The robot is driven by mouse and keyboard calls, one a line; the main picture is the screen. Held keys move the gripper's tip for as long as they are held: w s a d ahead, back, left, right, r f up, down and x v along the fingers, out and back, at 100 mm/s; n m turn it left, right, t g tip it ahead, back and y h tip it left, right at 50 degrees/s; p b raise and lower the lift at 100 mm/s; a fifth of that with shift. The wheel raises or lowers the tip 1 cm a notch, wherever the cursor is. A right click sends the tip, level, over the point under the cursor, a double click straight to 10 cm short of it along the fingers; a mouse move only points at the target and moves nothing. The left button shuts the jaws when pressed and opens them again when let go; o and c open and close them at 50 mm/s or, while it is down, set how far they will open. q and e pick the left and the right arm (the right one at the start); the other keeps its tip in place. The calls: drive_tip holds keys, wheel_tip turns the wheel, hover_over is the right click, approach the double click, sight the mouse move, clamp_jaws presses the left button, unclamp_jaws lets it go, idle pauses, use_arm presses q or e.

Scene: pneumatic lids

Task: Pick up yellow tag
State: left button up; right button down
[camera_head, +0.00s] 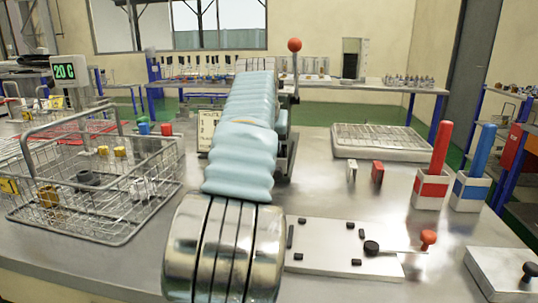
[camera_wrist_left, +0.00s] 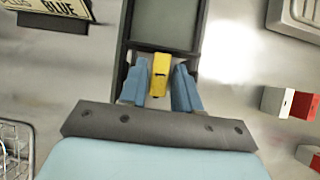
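A small yellow tag (camera_wrist_left: 159,72) shows in the left wrist view, at the near end of a dark frame with a grey panel (camera_wrist_left: 163,22). My left gripper (camera_wrist_left: 160,82) has its two blue fingers on either side of the tag. The fingers look open, with a narrow gap at the tag's right; contact on the left is hard to judge. In the head view my sleeved left arm reaches away up the middle and hides the left fingers and this tag. My right gripper is in neither view.
A wire basket (camera_head: 125,232) with yellow and dark pieces stands left. A red-knobbed lever (camera_head: 295,45) rises beside my arm. A grey tray (camera_head: 382,138), white and red blocks (camera_head: 377,172), red and blue holders (camera_head: 431,188) and a plate with knobs (camera_head: 330,235) stand right.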

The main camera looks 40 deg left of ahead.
use_arm(q)
drive_tip(key=shift+c, duration=0.5)
clamp_jaws()
